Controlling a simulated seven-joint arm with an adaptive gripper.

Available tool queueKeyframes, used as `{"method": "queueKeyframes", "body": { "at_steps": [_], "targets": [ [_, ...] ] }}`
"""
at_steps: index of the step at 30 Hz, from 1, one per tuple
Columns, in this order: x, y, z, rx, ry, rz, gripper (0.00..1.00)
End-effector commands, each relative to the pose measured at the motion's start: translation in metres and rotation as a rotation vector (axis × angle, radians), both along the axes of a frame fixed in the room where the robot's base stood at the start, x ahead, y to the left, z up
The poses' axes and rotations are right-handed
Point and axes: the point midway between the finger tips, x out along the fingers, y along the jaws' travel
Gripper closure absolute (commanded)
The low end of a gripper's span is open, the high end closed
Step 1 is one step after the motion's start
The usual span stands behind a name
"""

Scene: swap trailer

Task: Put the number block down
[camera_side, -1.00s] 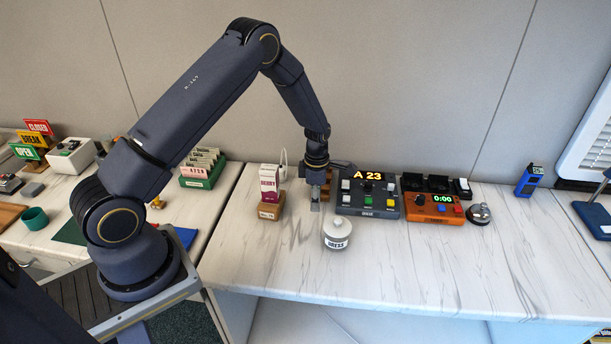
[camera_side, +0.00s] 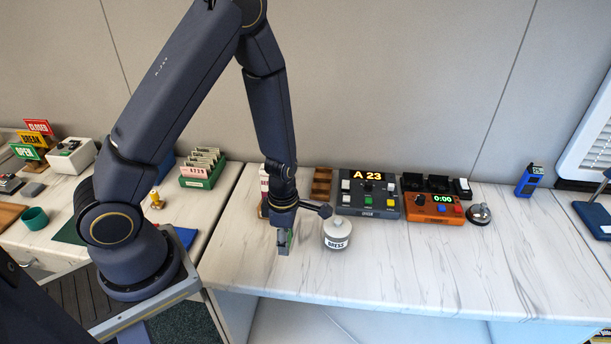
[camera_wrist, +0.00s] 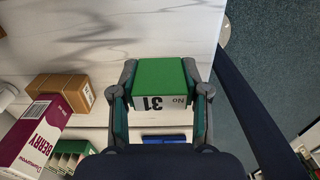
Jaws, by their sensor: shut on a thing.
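In the wrist view the number block (camera_wrist: 160,75) has a green face and a white face marked "No 31", and sits between the two fingers of my gripper (camera_wrist: 160,98). The marble counter (camera_side: 400,270) is below it. I cannot tell whether the block touches the counter or hangs just above it. A wooden rack (camera_side: 322,182) stands behind, left of the A 23 panel.
The berry carton (camera_wrist: 42,130) and wooden box (camera_wrist: 62,90) are at left in the wrist view. The A 23 panel (camera_side: 367,207) and orange timer (camera_side: 433,209) stand farther right. The front counter is clear.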

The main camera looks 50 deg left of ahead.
Motion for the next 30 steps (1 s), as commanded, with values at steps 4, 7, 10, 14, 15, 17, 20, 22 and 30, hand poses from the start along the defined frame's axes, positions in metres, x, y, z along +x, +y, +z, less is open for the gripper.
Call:
{"method": "queueKeyframes", "body": {
  "at_steps": [4, 7, 10, 14, 15, 17, 20, 22, 30],
  "targets": [
    [-0.001, 0.000, -0.023, -0.001, 0.004, 0.001, 0.81],
    [-0.001, 0.000, -0.034, -0.001, 0.003, 0.002, 0.81],
    [-0.001, 0.000, -0.050, -0.001, 0.004, 0.001, 0.81],
    [0.000, 0.000, -0.062, -0.002, 0.001, 0.000, 0.81],
    [0.000, 0.000, -0.063, -0.001, 0.000, 0.000, 0.81],
    [0.000, 0.000, -0.063, -0.002, -0.001, 0.000, 0.81],
    [0.000, 0.000, -0.062, -0.001, -0.001, 0.000, 0.81],
    [0.000, 0.000, -0.063, -0.002, -0.001, 0.000, 0.81],
    [0.001, 0.000, -0.065, -0.001, -0.001, 0.001, 0.37]
  ]
}}
